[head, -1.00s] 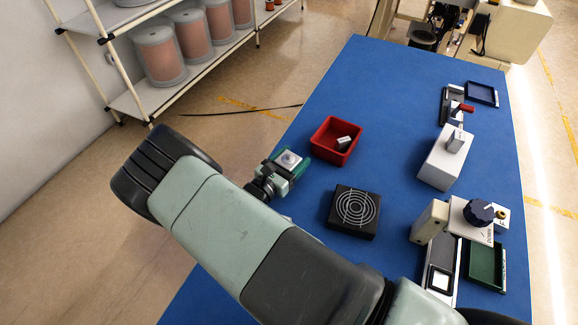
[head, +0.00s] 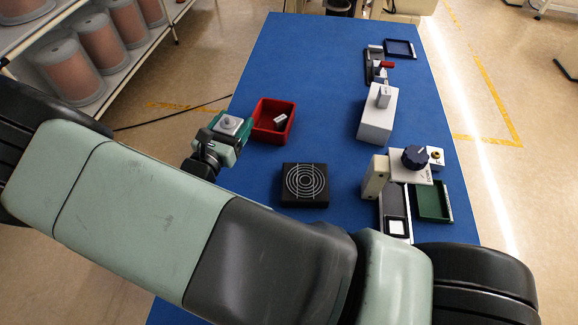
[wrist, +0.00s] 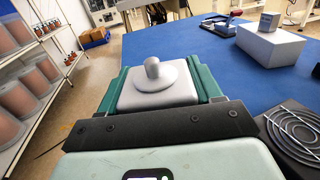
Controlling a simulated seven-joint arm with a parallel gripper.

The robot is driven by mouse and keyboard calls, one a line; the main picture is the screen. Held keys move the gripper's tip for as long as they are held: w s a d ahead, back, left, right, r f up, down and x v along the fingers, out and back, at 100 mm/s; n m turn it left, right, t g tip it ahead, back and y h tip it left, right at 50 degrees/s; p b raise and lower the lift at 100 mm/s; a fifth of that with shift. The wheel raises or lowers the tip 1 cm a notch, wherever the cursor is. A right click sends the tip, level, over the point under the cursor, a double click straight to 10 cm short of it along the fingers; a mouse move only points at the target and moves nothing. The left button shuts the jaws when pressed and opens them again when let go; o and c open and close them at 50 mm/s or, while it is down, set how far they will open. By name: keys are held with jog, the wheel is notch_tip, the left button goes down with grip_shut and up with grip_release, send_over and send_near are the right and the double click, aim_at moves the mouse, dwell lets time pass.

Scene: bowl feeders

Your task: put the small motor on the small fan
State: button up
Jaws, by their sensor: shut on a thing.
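My gripper (head: 228,137) is shut on a light grey square block with a round disc and a short stub on top, which looks like the small motor (head: 229,124). In the wrist view, the motor (wrist: 155,90) sits between the teal fingers, stub upward. The small fan (head: 305,186), a black square box with a round wire grille on top, lies on the blue table, right of and nearer than my gripper. Part of its grille also shows at the right edge of the wrist view (wrist: 297,133). Nothing lies on the grille.
A red tray (head: 288,131) with a small grey piece is just right of my gripper. A white block (head: 376,125) with a grey piece on top stands further right.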

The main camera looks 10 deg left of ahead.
jog(key=s+d+r+m+g+h, duration=0.1)
jog(key=s+d+r, duration=0.1)
jog(key=d, duration=0.7)
jog(key=s+d+r+m+h, duration=0.1)
jog(key=s+d+r+h, duration=0.1)
jog(key=d, duration=0.7)
send_over(307, 175)
notch_tip(307, 175, down, 10)
jog(key=shift+d+f, duration=0.1)
jog(key=o, duration=1.7)
jog(key=shift+f, duration=0.15)
